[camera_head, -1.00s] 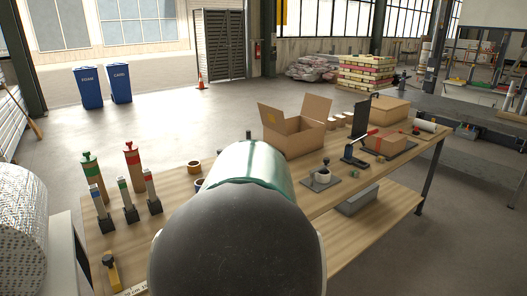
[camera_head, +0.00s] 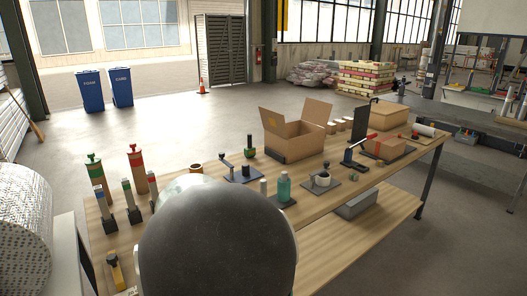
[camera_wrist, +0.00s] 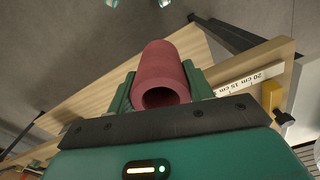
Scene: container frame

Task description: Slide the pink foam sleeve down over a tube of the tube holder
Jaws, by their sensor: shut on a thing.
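The pink foam sleeve (camera_wrist: 163,62) shows in the wrist view, held between the two green fingers of my gripper (camera_wrist: 163,84). Its open round end faces the camera. In the head view my own arm hides the gripper and the sleeve. On the workbench, a dark base carries a short grey tube (camera_head: 263,187) and a teal cylinder (camera_head: 284,187); this looks like the tube holder, but I cannot tell for sure. The sleeve is apart from it. The tube holder does not show clearly in the wrist view.
An open cardboard box (camera_head: 297,135) stands behind on the workbench (camera_head: 330,205). A dark plate with posts (camera_head: 240,174) and a base with a white ring (camera_head: 322,181) stand nearby. Several stamp-like tools, one red-topped (camera_head: 136,160), stand at the left. A ruler (camera_wrist: 250,78) lies near the edge.

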